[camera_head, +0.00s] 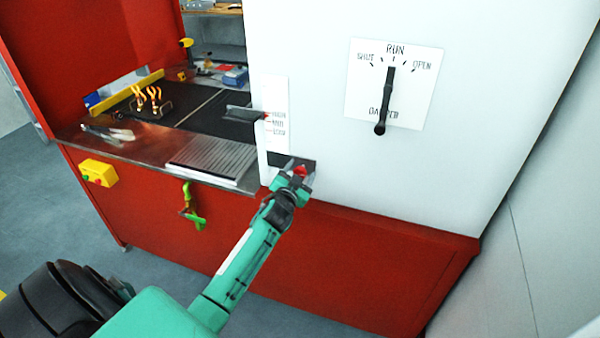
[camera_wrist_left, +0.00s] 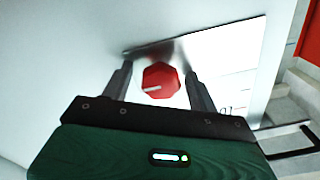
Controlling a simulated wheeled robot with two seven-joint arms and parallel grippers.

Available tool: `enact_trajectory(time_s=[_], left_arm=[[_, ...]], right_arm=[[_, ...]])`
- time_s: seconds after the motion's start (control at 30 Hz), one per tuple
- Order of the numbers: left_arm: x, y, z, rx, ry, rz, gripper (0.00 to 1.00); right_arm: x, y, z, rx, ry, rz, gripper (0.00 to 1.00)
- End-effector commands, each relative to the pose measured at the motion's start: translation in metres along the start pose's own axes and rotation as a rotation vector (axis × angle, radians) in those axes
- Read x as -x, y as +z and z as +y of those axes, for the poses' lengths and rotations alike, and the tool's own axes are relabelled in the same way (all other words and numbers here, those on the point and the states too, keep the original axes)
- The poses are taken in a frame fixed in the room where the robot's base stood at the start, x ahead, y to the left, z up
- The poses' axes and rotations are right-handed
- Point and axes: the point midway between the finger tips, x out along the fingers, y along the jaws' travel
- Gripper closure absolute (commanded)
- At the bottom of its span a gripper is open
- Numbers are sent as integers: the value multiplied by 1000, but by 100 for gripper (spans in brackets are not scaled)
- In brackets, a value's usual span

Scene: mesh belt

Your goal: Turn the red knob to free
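The red knob (camera_head: 300,171) sits on a dark plate low on the white panel, and my left gripper partly hides it in the head view. In the left wrist view the red knob (camera_wrist_left: 160,79) is faceted, with a pale pointer line toward its lower left. My left gripper (camera_head: 297,172) is at the knob. Its two fingers (camera_wrist_left: 157,78) stand apart on either side of the knob, with gaps visible between each finger and the knob. The plate's lettering around the knob is not readable. My right gripper is not in view.
A black lever (camera_head: 384,100) on a SHUT/RUN/OPEN dial is on the white panel (camera_head: 310,60). A marked slot with a dark lever (camera_head: 243,113) is left of it. A yellow button box (camera_head: 98,172) and green handle (camera_head: 192,207) are on the red front.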

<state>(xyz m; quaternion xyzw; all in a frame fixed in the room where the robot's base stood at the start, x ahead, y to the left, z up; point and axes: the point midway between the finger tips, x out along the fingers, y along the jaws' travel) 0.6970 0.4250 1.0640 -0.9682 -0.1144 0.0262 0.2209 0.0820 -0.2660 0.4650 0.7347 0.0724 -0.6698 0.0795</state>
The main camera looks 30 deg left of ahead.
Motion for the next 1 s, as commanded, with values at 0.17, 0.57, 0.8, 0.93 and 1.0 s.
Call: enact_trajectory(time_s=[0.17,0.57,0.8,0.93,1.0], left_arm=[[0,0,0,0,0,0,76],[0,0,0,48,-1,0,84],[0,0,0,195,-1,-1,84],[0,0,0,311,-1,-1,84],[0,0,-1,377,-1,0,84]], right_arm=[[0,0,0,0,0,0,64],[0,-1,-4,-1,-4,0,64],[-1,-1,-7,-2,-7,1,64],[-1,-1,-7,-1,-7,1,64],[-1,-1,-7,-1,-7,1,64]])
